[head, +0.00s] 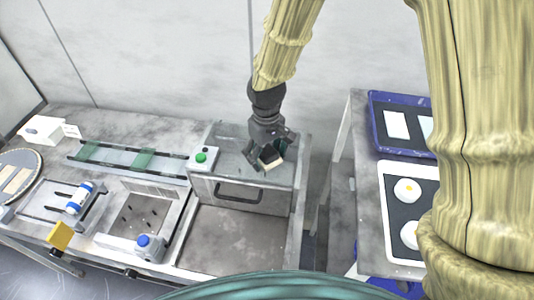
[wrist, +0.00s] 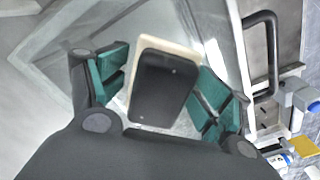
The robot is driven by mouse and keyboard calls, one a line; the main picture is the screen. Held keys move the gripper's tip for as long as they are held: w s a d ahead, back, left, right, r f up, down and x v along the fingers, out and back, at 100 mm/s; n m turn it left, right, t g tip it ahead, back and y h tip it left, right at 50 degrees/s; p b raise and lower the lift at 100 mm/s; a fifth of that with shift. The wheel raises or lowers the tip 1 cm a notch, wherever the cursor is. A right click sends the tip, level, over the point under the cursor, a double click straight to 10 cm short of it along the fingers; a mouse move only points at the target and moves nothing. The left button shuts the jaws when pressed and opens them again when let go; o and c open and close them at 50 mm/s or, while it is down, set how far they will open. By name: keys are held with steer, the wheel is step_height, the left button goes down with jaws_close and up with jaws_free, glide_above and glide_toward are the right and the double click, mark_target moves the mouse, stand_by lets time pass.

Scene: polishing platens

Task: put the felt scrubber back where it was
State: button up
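The felt scrubber (head: 271,158) is a small block with a cream felt layer and a black back. In the wrist view the scrubber (wrist: 165,88) sits between the green-padded fingers, black back toward the camera. The height of the scrubber above the box is hard to tell. Its original place cannot be made out.
A green button box (head: 203,158) stands at the box's left. Left on the bench are a blue-capped bottle (head: 150,246), a white-and-blue bottle (head: 79,198), a yellow block (head: 60,235) and a round platen (head: 15,176). On the right table are a blue tray (head: 376,126) and a white-rimmed tray (head: 386,215).

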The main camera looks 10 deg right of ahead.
mark_target(267, 149)
steer(key=shift+w+r, duration=0.1)
steer(key=shift+r, duration=0.55)
step_height(267, 149, up, 12)
steer(key=b, duration=0.3)
steer(key=shift+f, duration=0.15)
steer(key=shift+d, duration=0.1)
